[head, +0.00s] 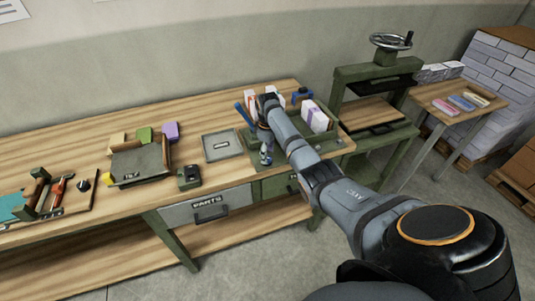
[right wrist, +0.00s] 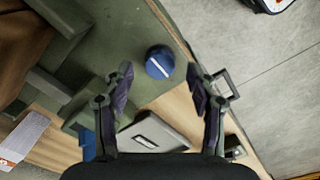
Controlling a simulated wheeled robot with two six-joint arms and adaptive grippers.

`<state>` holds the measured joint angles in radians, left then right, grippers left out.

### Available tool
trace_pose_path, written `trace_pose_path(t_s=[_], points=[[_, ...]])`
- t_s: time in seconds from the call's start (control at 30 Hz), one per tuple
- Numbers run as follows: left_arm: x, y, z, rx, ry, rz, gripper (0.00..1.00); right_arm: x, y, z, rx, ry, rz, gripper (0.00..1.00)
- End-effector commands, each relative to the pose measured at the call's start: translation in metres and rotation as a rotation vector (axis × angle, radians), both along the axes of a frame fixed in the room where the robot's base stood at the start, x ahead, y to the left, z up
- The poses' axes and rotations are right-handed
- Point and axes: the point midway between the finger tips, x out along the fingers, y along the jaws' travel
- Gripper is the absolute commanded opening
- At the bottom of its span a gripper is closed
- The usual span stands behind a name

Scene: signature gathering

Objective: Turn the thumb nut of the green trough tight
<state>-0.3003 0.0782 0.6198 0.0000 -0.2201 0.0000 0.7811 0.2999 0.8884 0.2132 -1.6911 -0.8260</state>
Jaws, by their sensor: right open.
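The green trough (right wrist: 108,35) fills the upper middle of the right wrist view; in the head view it lies on the right end of the bench, partly hidden by my right arm. The thumb nut is a round blue knob (right wrist: 159,62) with a white line across its top, near the trough's edge. My right gripper (right wrist: 160,84) is open, with one finger to each side of the knob in the picture and nothing held. I cannot tell whether either finger touches the knob. In the head view the gripper (head: 265,146) points down at the trough's front end. My left gripper is not in view.
A grey tray (head: 222,145) lies left of the trough; it also shows in the right wrist view (right wrist: 174,132). A green press (head: 375,85) stands to the right.

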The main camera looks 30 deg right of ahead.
Motion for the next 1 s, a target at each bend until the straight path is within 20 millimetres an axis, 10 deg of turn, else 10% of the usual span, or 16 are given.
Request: trace_pose_path(t_s=[0.43, 0.83, 1.0], points=[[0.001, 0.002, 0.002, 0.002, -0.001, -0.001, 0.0, 0.0, 0.0, -0.019, 0.0, -0.001, -0.001, 0.58], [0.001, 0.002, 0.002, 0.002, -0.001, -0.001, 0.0, 0.0, 0.0, -0.019, 0.0, -0.001, -0.001, 0.05], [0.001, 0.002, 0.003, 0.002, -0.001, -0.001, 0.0, 0.0, 0.0, -0.018, 0.0, -0.001, -0.007, 0.04]])
